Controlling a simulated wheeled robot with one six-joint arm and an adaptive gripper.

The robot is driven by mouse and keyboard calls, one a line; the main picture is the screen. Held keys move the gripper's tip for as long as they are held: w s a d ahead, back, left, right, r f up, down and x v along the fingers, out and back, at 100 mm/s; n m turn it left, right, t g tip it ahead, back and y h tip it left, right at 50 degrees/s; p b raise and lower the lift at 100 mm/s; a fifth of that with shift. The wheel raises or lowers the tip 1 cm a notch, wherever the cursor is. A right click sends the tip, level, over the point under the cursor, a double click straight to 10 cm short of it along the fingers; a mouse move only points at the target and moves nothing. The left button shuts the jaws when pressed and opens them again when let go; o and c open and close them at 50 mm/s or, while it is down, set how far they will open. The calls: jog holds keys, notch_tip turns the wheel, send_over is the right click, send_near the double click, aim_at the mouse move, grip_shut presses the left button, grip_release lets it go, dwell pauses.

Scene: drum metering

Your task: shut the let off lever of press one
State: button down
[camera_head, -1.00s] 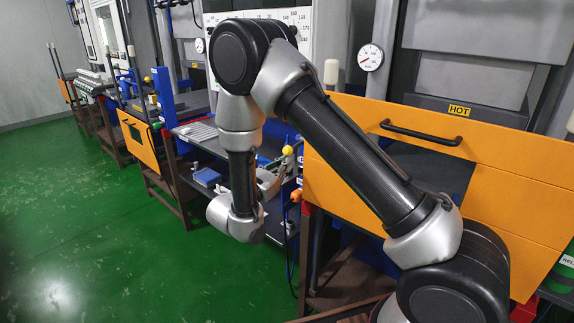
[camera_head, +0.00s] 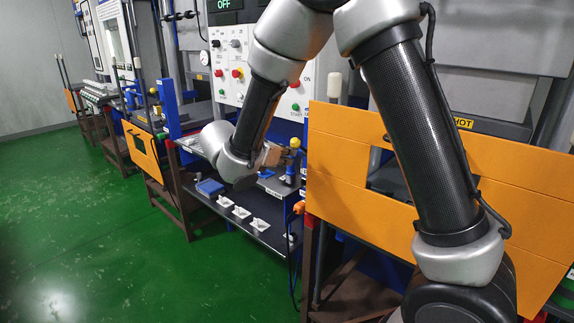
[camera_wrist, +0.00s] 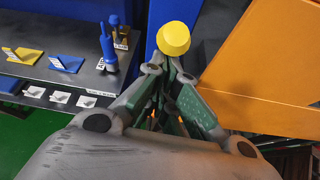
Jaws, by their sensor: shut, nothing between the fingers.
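A lever with a round yellow knob (camera_head: 295,142) stands at the left edge of the orange-fronted press (camera_head: 335,150). The pictures do not show which lever is labelled let off. My gripper (camera_head: 284,157) is close to this knob, pointing right, with its fingers shut and empty. In the wrist view the yellow knob (camera_wrist: 173,38) appears just beyond my fingertips (camera_wrist: 168,66). I cannot tell whether they touch it. The knob's stem is mostly hidden behind my fingers.
A dark shelf holds a blue tray (camera_head: 209,187) and several small white pieces (camera_head: 241,212). In the wrist view a blue upright handle (camera_wrist: 107,46) stands left of my fingers. The orange panel (camera_wrist: 265,75) is close on the right. Green floor (camera_head: 90,220) is clear at left.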

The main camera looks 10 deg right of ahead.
aim_at(293, 139)
jog(key=r+g+y, duration=0.1)
jog(key=d+r+y, duration=0.1)
jog(key=w+r+g+y, duration=0.1)
jog(key=shift+d+r+g+y, duration=0.15)
jog(key=shift+r+g+y, duration=0.15)
jog(key=shift+y, duration=0.1)
jog(key=shift+w+d+r, duration=0.15)
jog(key=shift+d+r, duration=0.15)
jog(key=shift+r, duration=0.1)
dwell(0.3)
